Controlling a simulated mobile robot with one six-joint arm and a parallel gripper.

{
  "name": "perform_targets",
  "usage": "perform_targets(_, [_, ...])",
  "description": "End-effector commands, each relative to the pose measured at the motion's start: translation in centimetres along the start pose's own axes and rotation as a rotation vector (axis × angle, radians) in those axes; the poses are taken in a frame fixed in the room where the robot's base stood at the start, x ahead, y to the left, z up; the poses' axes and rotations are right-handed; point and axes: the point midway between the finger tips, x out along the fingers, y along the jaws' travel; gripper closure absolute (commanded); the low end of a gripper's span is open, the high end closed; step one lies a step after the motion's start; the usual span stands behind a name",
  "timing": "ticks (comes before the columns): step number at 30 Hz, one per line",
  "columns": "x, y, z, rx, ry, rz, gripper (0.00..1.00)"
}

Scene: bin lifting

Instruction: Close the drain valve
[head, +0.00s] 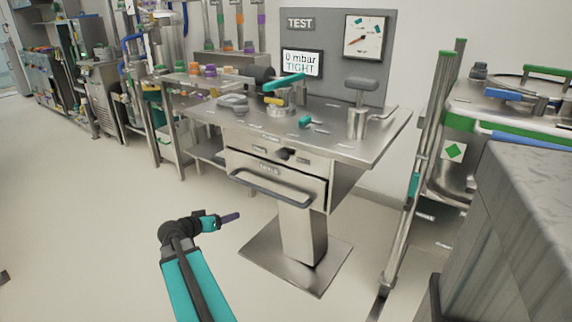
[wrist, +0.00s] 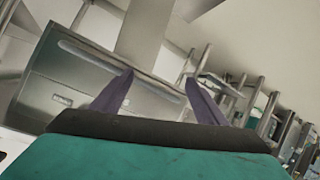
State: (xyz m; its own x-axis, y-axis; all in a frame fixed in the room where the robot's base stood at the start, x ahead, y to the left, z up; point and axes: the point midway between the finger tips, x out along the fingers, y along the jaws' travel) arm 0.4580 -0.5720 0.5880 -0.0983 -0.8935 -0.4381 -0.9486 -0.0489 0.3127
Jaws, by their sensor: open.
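The steel test bench (head: 350,145) stands ahead of my gripper. On its top is a fitting with a long teal lever (head: 285,81) and a smaller yellow lever (head: 273,100) low on its side. I cannot tell from any label which handle is the drain valve. My gripper (head: 232,217) is in front of the bench, apart from it and lower than its top. In the wrist view its two purple fingers (wrist: 159,76) are spread with nothing between them. The valve levers are not visible in the wrist view.
A display (head: 302,63) reads "0 mbar TIGHT" beside a dial gauge (head: 366,36). The bench has a drawer with a bar handle (head: 270,189), also in the wrist view (wrist: 110,66). A steel post with a grey handle (head: 357,118) stands on the right. The floor at left is clear.

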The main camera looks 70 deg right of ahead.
Motion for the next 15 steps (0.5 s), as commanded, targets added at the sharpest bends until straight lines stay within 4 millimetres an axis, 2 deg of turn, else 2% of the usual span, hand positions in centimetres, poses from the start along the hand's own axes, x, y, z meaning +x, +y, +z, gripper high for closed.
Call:
perform_targets(1, [1.4, 1.4, -1.4, 0.050, 0.042, 0.028, 0.33])
perform_targets(6, [3.7, 7.1, -7.3, 0.195, 0.189, 0.110, 0.33])
perform_targets(12, [4.8, 13.5, -12.7, 0.321, 0.340, 0.186, 0.33])
perform_targets(15, [4.9, 15.7, -14.3, 0.359, 0.388, 0.209, 0.33])
